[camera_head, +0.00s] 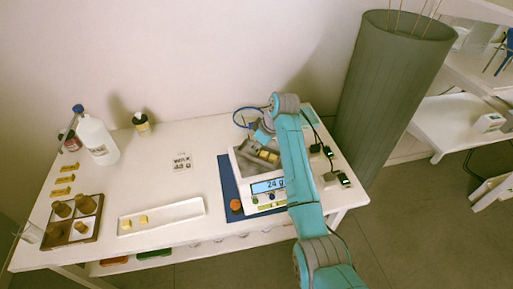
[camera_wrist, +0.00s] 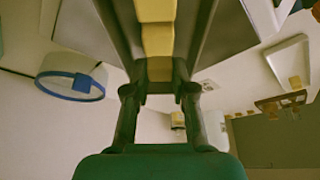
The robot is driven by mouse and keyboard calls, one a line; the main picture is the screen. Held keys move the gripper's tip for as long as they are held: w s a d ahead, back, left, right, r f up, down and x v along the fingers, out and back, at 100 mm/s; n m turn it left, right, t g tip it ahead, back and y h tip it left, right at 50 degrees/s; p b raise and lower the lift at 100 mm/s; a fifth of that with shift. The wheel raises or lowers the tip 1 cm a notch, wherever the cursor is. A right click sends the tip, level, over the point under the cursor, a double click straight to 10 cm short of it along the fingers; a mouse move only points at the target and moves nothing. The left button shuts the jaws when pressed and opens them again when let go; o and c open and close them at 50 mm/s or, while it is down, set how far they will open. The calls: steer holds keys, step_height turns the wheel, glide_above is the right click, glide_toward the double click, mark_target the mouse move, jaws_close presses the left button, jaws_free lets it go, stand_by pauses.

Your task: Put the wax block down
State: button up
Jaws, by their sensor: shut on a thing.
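My gripper (camera_wrist: 160,88) points down over the scale (camera_head: 268,187) and is shut on a yellow wax block (camera_wrist: 159,69), seen between its fingertips in the wrist view. More yellow wax (camera_wrist: 158,38) lies in line just beyond the held block. In the head view, yellow wax (camera_head: 268,155) shows on the scale's pan, partly hidden by my arm. The scale's display reads 24 g. I cannot tell whether the held block touches the pan. Two small wax blocks (camera_head: 143,219) lie on the long white tray (camera_head: 180,211).
The scale stands on a blue mat (camera_head: 229,184) with an orange object (camera_head: 235,206) at its front left. A brown bottle rack (camera_head: 85,238), a white bottle (camera_head: 97,140) and a small jar (camera_head: 141,124) stand left. A printed card (camera_head: 181,162) lies mid-table. Black items (camera_head: 327,150) lie right.

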steer(key=shift+f, duration=0.3)
steer(key=o, duration=0.5)
steer(key=shift+c, duration=0.2)
steer(key=v, duration=1.2)
steer(key=shift+r, duration=0.15)
